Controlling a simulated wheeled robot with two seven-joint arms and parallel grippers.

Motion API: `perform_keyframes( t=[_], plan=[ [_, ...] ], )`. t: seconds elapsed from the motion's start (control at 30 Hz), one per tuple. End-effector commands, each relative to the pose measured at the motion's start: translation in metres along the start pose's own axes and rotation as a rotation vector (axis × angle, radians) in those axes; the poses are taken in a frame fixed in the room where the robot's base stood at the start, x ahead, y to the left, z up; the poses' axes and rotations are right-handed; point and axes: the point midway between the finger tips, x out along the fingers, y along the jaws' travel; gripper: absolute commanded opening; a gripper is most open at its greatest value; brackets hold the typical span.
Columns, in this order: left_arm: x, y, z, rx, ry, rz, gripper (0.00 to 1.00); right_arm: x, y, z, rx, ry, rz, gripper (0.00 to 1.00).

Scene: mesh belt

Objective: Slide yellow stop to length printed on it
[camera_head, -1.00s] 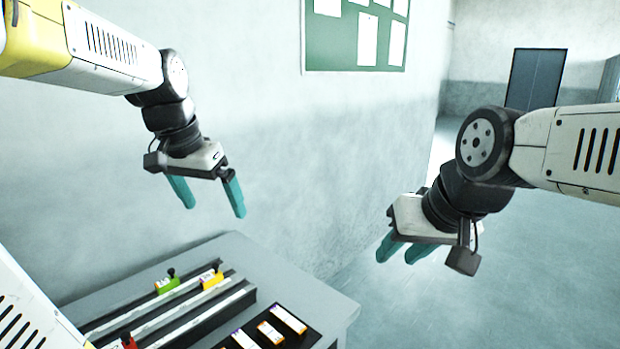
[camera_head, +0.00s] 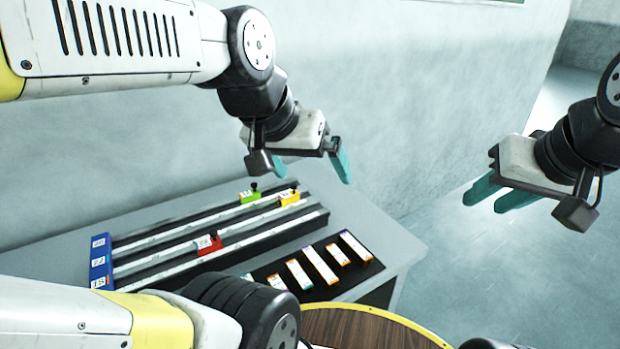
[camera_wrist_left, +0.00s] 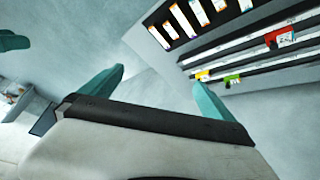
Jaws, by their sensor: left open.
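The yellow stop (camera_head: 289,197) sits near the right end of the middle rail (camera_head: 240,222), with a white label too small to read and a dark knob. It also shows in the left wrist view (camera_wrist_left: 203,75). A green stop (camera_head: 250,197) is on the rear rail and a red stop (camera_head: 208,244) is on the front rail, further left. My left gripper (camera_head: 312,167) is open and empty, in the air above and behind the rails' right end, apart from the yellow stop. My right gripper (camera_head: 487,203) is open and empty, in the air to the right of the table.
A blue end block (camera_head: 101,262) with white labels closes the rails' left end. The grey table (camera_head: 385,232) has bare room at the right. A round wooden top with a yellow rim (camera_head: 375,312) is nearer.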

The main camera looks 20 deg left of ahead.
Motion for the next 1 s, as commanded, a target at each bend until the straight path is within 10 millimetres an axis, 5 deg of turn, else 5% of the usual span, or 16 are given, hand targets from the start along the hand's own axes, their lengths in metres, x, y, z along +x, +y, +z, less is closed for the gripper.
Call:
perform_keyframes(
  t=[0.47,0.77,1.0],
  plan=[
    [0.000,0.000,0.000,0.000,0.000,0.000,1.00,0.000,0.000,0.000,0.000,0.000,0.000,0.36],
    [0.028,-0.020,0.000,0.110,-0.167,-0.069,0.41,0.000,0.000,0.000,0.000,0.000,0.000,0.36],
    [0.081,-0.070,-0.001,0.374,-0.506,-0.232,0.41,0.000,0.000,0.000,0.000,0.000,0.000,0.36]
  ],
)
